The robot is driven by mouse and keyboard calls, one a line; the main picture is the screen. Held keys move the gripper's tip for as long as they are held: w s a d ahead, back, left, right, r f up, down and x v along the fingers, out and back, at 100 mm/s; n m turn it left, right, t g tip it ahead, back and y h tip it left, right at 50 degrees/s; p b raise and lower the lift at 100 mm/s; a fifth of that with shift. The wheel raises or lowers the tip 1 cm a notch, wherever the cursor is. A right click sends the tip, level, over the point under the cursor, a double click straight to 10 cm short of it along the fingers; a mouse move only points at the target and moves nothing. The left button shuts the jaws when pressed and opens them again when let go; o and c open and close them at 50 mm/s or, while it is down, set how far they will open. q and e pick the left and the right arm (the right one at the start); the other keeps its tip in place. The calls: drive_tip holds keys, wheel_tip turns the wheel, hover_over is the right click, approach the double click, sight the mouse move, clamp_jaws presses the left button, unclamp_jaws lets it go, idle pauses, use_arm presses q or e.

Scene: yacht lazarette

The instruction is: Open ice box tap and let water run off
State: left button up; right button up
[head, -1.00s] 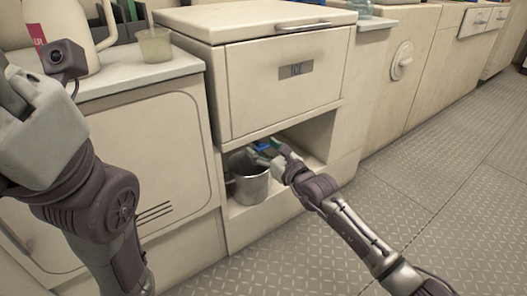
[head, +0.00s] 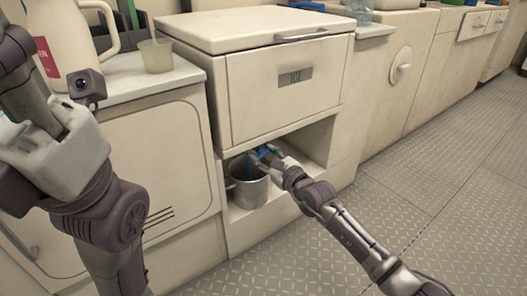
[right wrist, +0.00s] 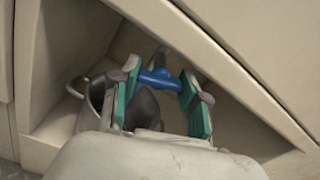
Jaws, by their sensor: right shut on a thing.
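The ice box (head: 283,97) is a cream cabinet with an ICE label and an open recess below. Its blue tap handle (right wrist: 160,79) is inside the recess, on a pale spout. My right gripper (head: 268,155) reaches into the recess. A metal pot (head: 247,188) stands upright on the recess floor by the tap. No water is visible; the pot's inside is mostly hidden. My left gripper (head: 30,100) is raised at the left edge, its fingertips not clear.
A white jug (head: 63,42) and a translucent cup (head: 156,55) stand on the left counter (head: 150,82). The recess edge (right wrist: 245,75) runs close to the right gripper. The patterned metal floor (head: 440,180) is clear on the right.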

idle(0.3)
drive_tip(key=o, duration=1.2)
drive_tip(key=shift+c, duration=0.2)
